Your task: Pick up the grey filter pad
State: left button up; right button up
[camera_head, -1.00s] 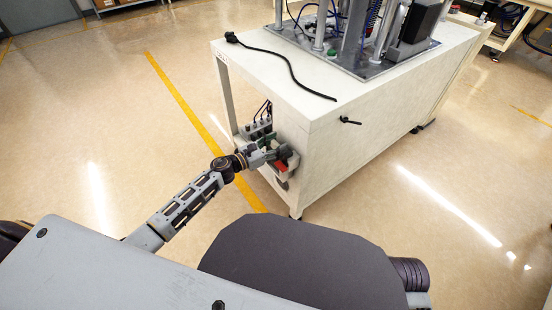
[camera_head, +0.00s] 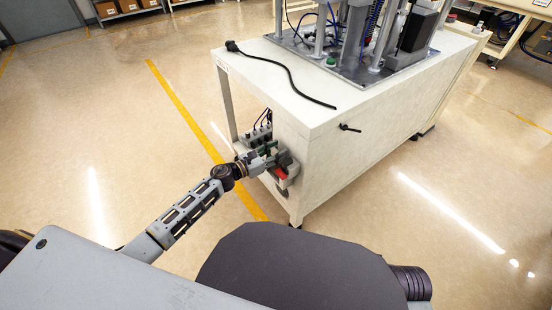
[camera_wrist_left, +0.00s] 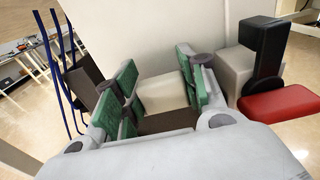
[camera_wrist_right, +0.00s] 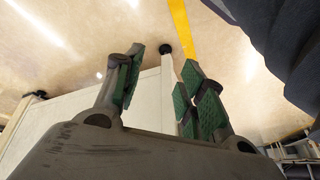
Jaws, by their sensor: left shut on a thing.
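My left gripper (camera_head: 266,160) reaches to the open end of the white cart. In the left wrist view its green-padded fingers (camera_wrist_left: 160,82) stand on both sides of a pale grey block (camera_wrist_left: 163,92), which I take for the grey filter pad. A dark brown surface shows just below the block, between the fingers. It is hard to tell whether this is part of the block. The pad is too small to make out in the head view. My right gripper (camera_wrist_right: 160,88) has its fingers apart, with nothing between them.
The white cart (camera_head: 345,175) bears a machine and a black cable (camera_head: 285,70). Beside my left fingers are another pale block (camera_wrist_left: 240,68), a black part and a red part (camera_wrist_left: 285,104). Blue tubes (camera_wrist_left: 52,60) hang at left. The floor around is clear.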

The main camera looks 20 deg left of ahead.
pick_arm(q)
jog(key=shift+r, duration=0.15)
jog(key=shift+r+p, duration=0.5)
jog(key=shift+r, duration=1)
notch_tip(320, 180, up, 3)
jog(key=shift+r+p, duration=0.1)
jog(key=shift+p, duration=0.75)
notch_tip(320, 180, up, 13)
jog(key=p, duration=0.6)
notch_tip(320, 180, up, 7)
jog(key=p, duration=0.3)
send_over(284, 136)
jog(key=v, duration=0.4)
jog(key=shift+w+d+r+p, duration=0.1)
jog(key=shift+d+r+p, duration=0.05)
jog(key=shift+r+p, duration=0.5)
pick_arm(e)
jog(key=s+d+f+h, duration=0.1)
jog(key=s+d+f, duration=0.1)
jog(key=f, duration=0.7)
jog(key=s+d+f+g+h, duration=0.1)
jog(key=d+f, duration=0.3)
jog(key=f, duration=0.6)
jog(key=shift+s+d+f+g, duration=0.3)
jog(key=shift+s+d, duration=0.05)
jog(key=shift+s, duration=0.2)
